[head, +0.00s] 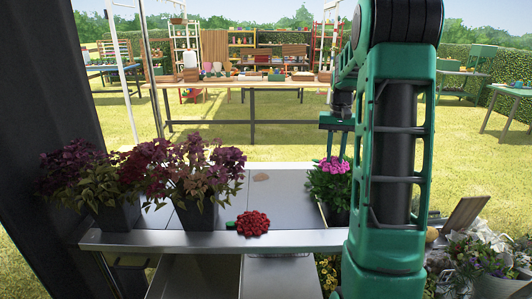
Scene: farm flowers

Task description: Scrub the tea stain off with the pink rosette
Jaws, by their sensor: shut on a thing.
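The pink rosette (334,164) is at the right of the metal table, just above green leaves in a dark pot (337,214). My gripper (335,155) points down at it from above, with its two fingers closed on the rosette. I cannot tell whether the rosette touches the leaves below. The tea stain (261,177) is a small pale brown patch on the grey tabletop (285,205), left of my gripper and apart from the rosette.
A red flower cluster (253,223) lies at the table's front edge with a small green piece beside it. Two purple potted plants (196,170) stand at the left. A wooden board (466,213) and white flowers (490,255) are at the right. The tabletop around the stain is clear.

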